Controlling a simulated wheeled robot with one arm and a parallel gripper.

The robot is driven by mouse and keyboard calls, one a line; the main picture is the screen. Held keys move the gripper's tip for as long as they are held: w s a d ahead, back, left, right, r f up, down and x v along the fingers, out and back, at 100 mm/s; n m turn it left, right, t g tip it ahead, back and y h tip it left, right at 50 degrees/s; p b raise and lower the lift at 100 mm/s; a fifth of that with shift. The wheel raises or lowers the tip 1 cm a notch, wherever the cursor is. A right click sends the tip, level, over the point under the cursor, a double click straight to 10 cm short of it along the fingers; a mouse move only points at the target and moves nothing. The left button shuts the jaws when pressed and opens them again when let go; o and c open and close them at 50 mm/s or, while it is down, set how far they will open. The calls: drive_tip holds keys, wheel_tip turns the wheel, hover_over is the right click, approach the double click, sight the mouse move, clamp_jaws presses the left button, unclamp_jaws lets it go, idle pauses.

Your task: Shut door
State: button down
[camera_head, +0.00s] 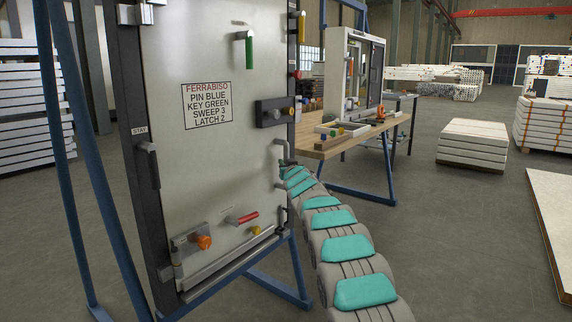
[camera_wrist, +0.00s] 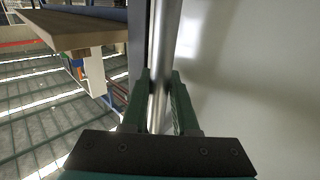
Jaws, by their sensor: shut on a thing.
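The door (camera_head: 215,160) is a pale grey metal panel in a dark frame on a blue stand, in the head view. A metal bar handle (camera_head: 284,150) stands upright near its right edge. My gripper (camera_head: 287,163) is at this handle, partly hidden by my arm. In the wrist view, my gripper (camera_wrist: 160,88) has its green fingers on either side of the upright metal bar (camera_wrist: 166,35), shut on it. The pale door face (camera_wrist: 255,80) fills the right of that view. I cannot tell whether the door is fully against its frame.
The door carries a printed sign (camera_head: 206,105), a green handle (camera_head: 249,50), a dark latch block (camera_head: 274,112), a red handle (camera_head: 243,218) and an orange knob (camera_head: 204,242). A wooden workbench (camera_head: 335,145) stands behind to the right. Floor is open farther right.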

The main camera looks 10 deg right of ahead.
drive_tip(key=c, duration=0.7)
unclamp_jaws()
drive_tip(key=shift+a, duration=0.4)
drive_tip(key=s+b, duration=0.1)
drive_tip(key=s, duration=0.1)
drive_tip(key=s+b, duration=0.1)
drive_tip(key=s, duration=0.2)
drive_tip(key=s+b, duration=0.2)
drive_tip(key=shift+s+d, duration=0.4)
